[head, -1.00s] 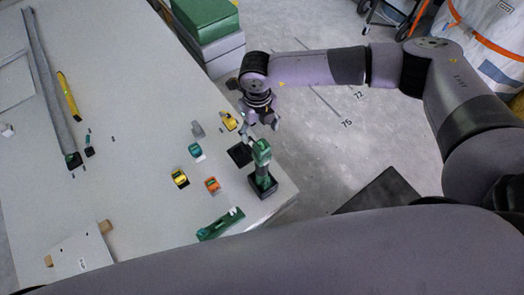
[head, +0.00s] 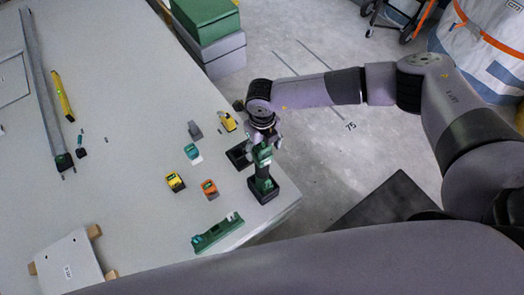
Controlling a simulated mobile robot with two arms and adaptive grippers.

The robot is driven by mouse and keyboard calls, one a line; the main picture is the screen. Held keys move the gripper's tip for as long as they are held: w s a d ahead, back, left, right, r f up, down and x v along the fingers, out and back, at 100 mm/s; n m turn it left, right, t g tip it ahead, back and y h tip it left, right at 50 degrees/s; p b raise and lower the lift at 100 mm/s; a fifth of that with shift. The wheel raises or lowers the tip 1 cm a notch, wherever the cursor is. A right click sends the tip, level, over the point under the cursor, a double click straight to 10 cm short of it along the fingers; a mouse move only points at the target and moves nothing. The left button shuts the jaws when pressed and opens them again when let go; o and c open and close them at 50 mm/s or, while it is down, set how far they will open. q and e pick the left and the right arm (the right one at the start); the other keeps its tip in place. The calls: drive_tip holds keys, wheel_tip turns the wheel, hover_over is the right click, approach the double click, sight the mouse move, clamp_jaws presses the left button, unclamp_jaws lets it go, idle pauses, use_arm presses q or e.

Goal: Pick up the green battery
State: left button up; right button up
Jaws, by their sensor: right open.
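A small teal-green block with a pale base (head: 192,152), which looks like the green battery, lies on the table among other small coloured blocks. A green and black cordless drill (head: 263,180) stands upright on its dark base near the table's right corner. My right gripper (head: 264,140) is open at the top of the drill, right of the teal-green block and apart from it. Its fingers overlap the drill head in the picture; I cannot tell whether they touch it. My left gripper is not in view.
Yellow (head: 175,182), orange (head: 209,188), grey (head: 195,130) and another yellow block (head: 228,121) lie around the teal-green one. A green spirit level (head: 217,233) lies near the front edge. A white panel (head: 70,265) is at the lower left.

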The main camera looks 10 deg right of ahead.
drive_tip(key=shift+r, duration=0.1)
drive_tip(key=shift+c, duration=0.7)
drive_tip(key=c, duration=1.2)
